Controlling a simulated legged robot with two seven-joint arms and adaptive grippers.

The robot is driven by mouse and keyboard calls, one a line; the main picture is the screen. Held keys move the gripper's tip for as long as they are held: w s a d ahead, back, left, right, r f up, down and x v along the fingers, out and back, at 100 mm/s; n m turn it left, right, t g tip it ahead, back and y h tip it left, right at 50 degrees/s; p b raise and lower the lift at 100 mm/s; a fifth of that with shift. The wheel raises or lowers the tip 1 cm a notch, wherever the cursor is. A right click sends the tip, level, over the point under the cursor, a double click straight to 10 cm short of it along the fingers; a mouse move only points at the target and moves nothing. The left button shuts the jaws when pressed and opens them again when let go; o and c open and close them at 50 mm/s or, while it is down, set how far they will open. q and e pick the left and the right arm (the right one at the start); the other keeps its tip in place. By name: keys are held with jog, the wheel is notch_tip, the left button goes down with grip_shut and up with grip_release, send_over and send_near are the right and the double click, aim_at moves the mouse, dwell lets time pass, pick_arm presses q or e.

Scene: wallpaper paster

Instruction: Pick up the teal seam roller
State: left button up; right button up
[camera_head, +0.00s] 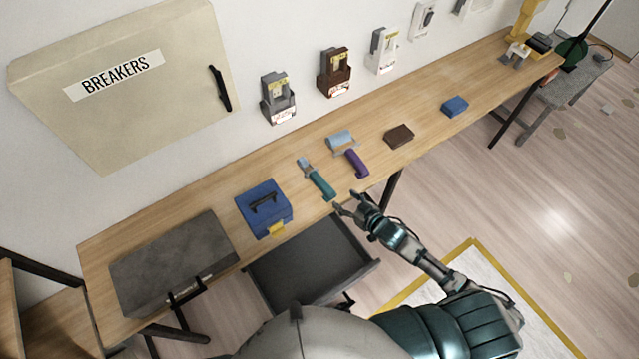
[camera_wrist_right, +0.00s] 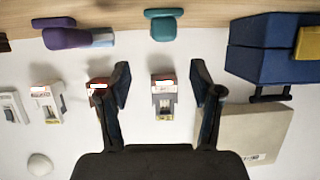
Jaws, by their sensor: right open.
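The teal seam roller (camera_head: 321,186) lies on the wooden table near its front edge, its handle pointing to the front and its light-blue roller end to the back. My right gripper (camera_head: 346,202) is open and empty, just in front of and to the right of the handle end, apart from it. In the right wrist view the teal seam roller (camera_wrist_right: 164,26) shows at the top middle, beyond the two spread fingers (camera_wrist_right: 160,78). There only its handle end is clear. My left gripper is not in view.
A purple-handled roller (camera_head: 355,162) lies close right of the teal one. A blue toolbox (camera_head: 264,208) stands to the left. An open grey drawer (camera_head: 315,265) juts out below the table front. A brown block (camera_head: 399,136) and a blue block (camera_head: 454,106) lie farther right.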

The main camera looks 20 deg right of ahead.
aim_at(323, 186)
jog(key=x, duration=0.6)
jog(key=shift+w+d+f, duration=0.25)
jog(key=shift+w+f, duration=0.05)
jog(key=shift+f, duration=0.05)
jog(key=shift+w+a, duration=0.15)
jog(key=shift+a, duration=0.15)
jog(key=w+a, duration=0.1)
jog(key=w+a+f, duration=0.1)
jog(key=w+a, duration=0.1)
jog(key=shift+w+f+b, duration=0.25)
jog(key=shift+f+b, duration=0.1)
jog(key=shift+f, duration=0.05)
jog(key=shift+w+f, duration=0.15)
jog(key=shift+w, duration=0.05)
jog(key=shift+d, duration=0.4)
jog(key=shift+c, duration=0.7)
jog(key=c, duration=0.4)
jog(key=shift+a, duration=0.15)
grip_shut()
jog(key=shift+a, duration=0.2)
